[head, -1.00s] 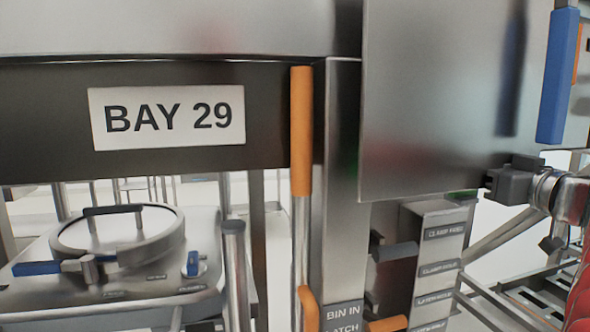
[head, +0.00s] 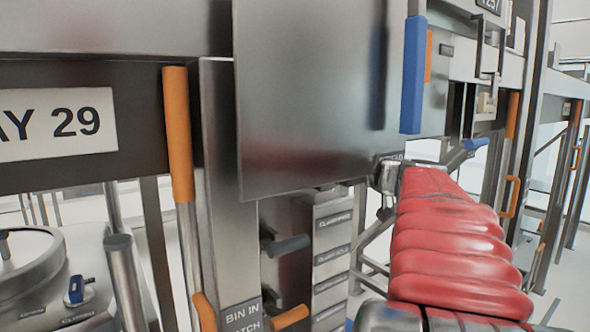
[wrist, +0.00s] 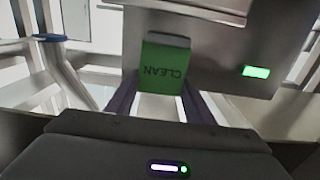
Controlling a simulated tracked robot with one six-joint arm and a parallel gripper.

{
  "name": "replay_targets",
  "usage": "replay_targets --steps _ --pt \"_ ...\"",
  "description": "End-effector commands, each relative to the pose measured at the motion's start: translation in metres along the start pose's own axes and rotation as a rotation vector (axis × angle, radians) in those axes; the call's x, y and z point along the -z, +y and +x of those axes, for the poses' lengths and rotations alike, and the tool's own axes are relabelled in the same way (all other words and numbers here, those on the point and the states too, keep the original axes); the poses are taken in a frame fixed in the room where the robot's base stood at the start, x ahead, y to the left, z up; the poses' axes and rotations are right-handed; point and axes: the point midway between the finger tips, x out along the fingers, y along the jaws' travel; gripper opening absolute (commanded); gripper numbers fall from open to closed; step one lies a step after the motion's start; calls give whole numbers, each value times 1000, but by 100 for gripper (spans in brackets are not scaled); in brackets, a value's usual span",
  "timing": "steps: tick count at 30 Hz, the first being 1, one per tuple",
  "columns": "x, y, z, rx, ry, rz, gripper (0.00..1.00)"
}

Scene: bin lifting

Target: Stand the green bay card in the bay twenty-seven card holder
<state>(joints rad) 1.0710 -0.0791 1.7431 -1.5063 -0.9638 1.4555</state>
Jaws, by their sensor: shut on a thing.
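The green card (wrist: 162,78), printed CLEAN and upside down in the wrist view, is held between the two dark fingers of my gripper (wrist: 158,98). My gripper is shut on it. In the head view my red-sleeved arm reaches away to the wrist (head: 388,174), beside the lower right edge of a big steel panel; the card cannot be made out there. A sign at the top right, cut by the picture edge, seems to read 27 (head: 490,5). Dark bracket-like frames stand below it; I cannot tell whether one is the card holder.
The steel panel (head: 300,100) with a blue handle (head: 413,75) stands close to my wrist. A BAY 29 sign (head: 55,122), an orange-gripped bar (head: 178,135) and a labelled step-shaped column (head: 332,250) are to the left. Posts and orange handles line the right.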

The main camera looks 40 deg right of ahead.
Motion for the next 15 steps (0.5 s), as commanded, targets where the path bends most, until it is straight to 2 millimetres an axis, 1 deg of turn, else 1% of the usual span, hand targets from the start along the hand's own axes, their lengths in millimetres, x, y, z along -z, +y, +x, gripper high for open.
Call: replay_targets --steps 1,3,6,15 --pt "-8 0 0 0 -1 4 24" --pt "-16 0 0 0 -1 4 24" --pt "-23 0 0 1 0 2 24" --pt "-24 0 0 1 1 1 24"
